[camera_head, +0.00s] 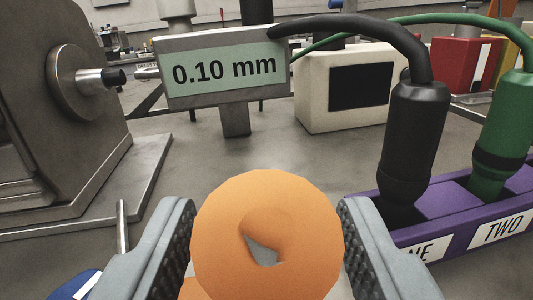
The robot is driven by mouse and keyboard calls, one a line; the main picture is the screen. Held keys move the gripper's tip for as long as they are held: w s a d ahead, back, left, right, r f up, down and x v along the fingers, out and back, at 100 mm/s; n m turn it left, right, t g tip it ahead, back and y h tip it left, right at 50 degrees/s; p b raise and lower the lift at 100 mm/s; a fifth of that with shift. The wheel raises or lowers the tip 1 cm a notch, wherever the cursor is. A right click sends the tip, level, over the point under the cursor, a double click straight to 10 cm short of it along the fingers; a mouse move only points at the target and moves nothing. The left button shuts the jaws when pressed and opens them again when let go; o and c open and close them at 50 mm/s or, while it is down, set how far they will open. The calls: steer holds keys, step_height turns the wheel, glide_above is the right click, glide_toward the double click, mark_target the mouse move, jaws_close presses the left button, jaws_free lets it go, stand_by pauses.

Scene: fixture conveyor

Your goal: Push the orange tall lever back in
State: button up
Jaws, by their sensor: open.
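The orange lever (225,215) shows as a large round orange end at the bottom middle, with a dent or hole at its centre. A little more orange shows below it at the bottom edge; the rest of the lever is hidden. My gripper (268,207) is open, with one grey finger to the left of the orange end and one to the right. The fingers' dark ridged inner pads face it. I cannot tell whether either finger touches it.
A purple block (450,212) holds a black plug (415,140) and a green plug (503,125) close on the right. A gauge reading "0.10 mm" (225,70), a grey machine (60,100) and a cream box (325,110) stand behind. Grey tabletop (230,155) lies bare between.

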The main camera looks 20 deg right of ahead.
steer(key=shift+x, duration=1.2)
jaws_close()
